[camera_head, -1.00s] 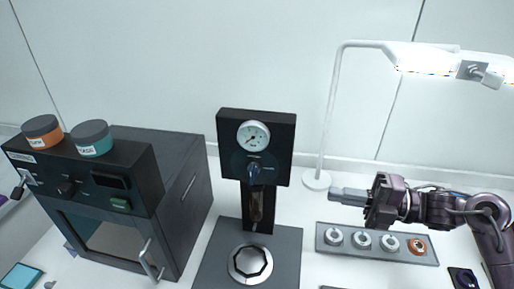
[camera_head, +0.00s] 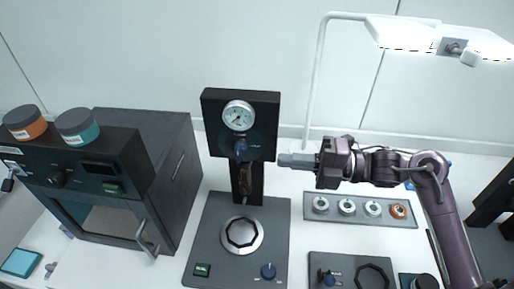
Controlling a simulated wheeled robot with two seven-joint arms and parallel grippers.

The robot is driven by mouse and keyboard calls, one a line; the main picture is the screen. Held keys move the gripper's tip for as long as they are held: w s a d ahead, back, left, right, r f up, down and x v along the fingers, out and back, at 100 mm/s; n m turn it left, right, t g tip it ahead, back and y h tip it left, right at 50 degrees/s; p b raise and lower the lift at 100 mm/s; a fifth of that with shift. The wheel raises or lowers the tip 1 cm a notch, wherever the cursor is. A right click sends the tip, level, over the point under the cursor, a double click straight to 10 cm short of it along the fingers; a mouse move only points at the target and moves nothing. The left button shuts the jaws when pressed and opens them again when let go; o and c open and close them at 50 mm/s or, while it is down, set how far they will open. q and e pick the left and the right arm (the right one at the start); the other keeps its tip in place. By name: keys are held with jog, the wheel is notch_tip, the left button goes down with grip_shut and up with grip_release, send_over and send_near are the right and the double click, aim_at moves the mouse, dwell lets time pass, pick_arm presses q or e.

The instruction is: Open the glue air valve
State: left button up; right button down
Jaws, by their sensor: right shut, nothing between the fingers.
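The glue dispenser (camera_head: 212,128) is a black upright unit with a round white gauge (camera_head: 238,115) on its head. A dark blue knob (camera_head: 240,147), which looks like the air valve, sits just below the gauge. My right gripper (camera_head: 284,160) is shut and empty, pointing left. Its tips are to the right of the dispenser head, apart from the knob in the picture. My left gripper is not in view.
A dark oven-like box (camera_head: 150,150) with an orange-labelled jar (camera_head: 25,122) and a teal jar (camera_head: 77,126) on top stands left. A tray of several rings (camera_head: 360,222) lies below my right arm. A white lamp (camera_head: 316,85) stands behind. Another grey panel (camera_head: 345,262) lies in front.

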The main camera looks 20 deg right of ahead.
aim_at(242, 157)
jog(key=p+x, duration=0.1)
jog(key=x, duration=0.2)
jog(key=p+x, duration=0.2)
jog(key=x, duration=0.1)
jog(key=shift+r, duration=0.25)
jog(key=shift+w+a+f, duration=0.2)
jog(key=shift+a+f, duration=0.05)
jog(key=shift+a, duration=0.3)
jog(key=y+b, duration=0.1)
jog(key=b, duration=0.3)
jog(key=t+y+b, duration=0.1)
jog(key=b, duration=0.3)
jog(key=f+y+b, duration=0.1)
jog(key=y+b, duration=0.1)
jog(key=b, duration=0.2)
jog(key=shift+w+a+f+t, duration=0.1)
jog(key=shift+w+a+t, duration=0.05)
jog(key=shift+a+t, duration=0.25)
jog(key=shift+d, duration=0.1)
